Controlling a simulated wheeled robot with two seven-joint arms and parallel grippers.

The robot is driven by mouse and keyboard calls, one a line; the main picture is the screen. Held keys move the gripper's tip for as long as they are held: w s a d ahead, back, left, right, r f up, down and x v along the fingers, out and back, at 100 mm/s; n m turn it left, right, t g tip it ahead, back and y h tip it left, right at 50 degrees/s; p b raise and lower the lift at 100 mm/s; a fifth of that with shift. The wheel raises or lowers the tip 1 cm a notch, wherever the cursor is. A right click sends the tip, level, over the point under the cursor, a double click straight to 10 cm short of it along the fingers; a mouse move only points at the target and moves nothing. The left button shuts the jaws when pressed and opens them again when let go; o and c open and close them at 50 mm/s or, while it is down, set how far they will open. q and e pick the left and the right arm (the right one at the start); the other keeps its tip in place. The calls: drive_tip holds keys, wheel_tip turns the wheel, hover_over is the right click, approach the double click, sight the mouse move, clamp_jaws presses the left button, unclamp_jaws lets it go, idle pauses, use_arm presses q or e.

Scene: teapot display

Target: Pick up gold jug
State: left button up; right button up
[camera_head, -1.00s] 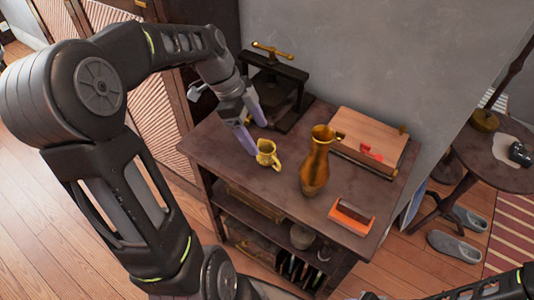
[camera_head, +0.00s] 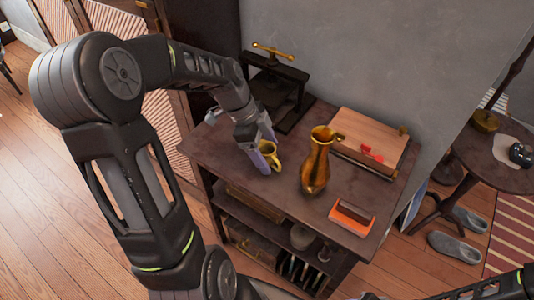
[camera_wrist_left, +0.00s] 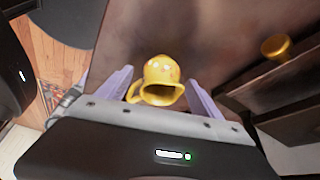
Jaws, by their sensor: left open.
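The small gold jug (camera_head: 274,155) stands on the dark wooden cabinet top, partly hidden by my left gripper in the head view. In the left wrist view the jug (camera_wrist_left: 163,76) shows whole, its open mouth facing the camera. My left gripper (camera_head: 264,150) is open and low over the top, one finger on each side of the jug. In the left wrist view the gripper's (camera_wrist_left: 160,78) fingers flank the jug, with a small gap visible on each side. I cannot tell whether either finger touches it. My right gripper is out of view.
A tall bronze-gold pitcher (camera_head: 315,165) stands just right of the jug. A dark press (camera_head: 278,85) with a brass handle is behind. A wooden box (camera_head: 368,140) and an orange-and-dark block (camera_head: 352,216) lie to the right. The front of the top (camera_head: 250,190) is clear.

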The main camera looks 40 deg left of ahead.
sight(267, 148)
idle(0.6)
use_arm(q)
clamp_jaws()
wheel_tip(267, 148, up, 10)
drive_tip(key=shift+r, duration=0.1)
idle(1.0)
